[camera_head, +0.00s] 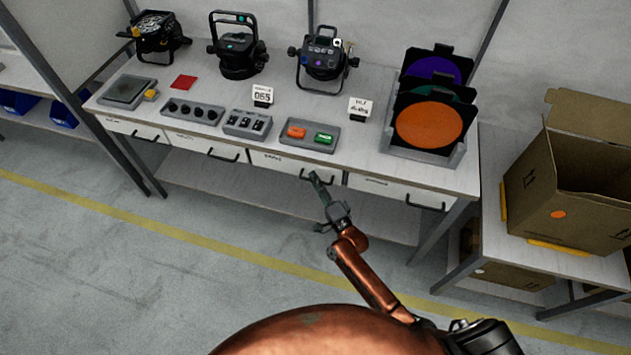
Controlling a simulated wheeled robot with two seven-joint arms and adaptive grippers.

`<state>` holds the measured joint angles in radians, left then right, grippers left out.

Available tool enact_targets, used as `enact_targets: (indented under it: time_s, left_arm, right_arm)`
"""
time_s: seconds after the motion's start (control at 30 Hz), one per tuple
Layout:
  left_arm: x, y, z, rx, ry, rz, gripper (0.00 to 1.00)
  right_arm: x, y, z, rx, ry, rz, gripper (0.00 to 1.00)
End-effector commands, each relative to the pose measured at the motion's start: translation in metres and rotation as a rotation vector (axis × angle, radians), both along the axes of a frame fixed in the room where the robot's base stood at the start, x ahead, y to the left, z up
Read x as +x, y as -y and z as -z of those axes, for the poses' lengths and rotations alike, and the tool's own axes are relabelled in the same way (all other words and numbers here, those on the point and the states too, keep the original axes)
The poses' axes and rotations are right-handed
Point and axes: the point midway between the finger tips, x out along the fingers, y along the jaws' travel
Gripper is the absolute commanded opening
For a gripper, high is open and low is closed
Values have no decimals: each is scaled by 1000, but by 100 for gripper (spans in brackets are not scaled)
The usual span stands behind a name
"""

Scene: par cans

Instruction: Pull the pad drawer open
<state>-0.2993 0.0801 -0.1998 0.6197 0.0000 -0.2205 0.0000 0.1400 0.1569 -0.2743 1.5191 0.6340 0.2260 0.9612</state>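Four white drawers sit in a row under the bench top, each with a dark bar handle. Their labels are too small to read, so I cannot tell for sure which is the pad drawer. My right gripper (318,180) reaches up to the third drawer from the left (283,164), with its fingertips at that drawer's handle (334,180). The fingers overlap part of the handle, and I cannot tell whether they grip it. All the drawers look closed. My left gripper is not in view.
The bench top (350,145) holds several lamps, small grey trays, two number cards and a rack with coloured discs (430,125). An open cardboard box (570,185) stands on a side table at right. A lower shelf (230,185) runs beneath the drawers. The floor in front is clear.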

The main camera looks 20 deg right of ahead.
Motion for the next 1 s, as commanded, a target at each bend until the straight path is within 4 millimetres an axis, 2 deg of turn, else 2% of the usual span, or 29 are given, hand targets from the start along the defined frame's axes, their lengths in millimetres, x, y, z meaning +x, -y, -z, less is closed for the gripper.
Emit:
enact_targets:
  time_s: [0.13,0.5,1.0]
  left_arm:
    - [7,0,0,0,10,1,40]
    - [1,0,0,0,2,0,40]
    - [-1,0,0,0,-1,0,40]
  right_arm:
    - [0,0,0,0,0,0,25]
    - [0,0,0,0,0,0,0]
    - [0,0,0,0,0,0,0]
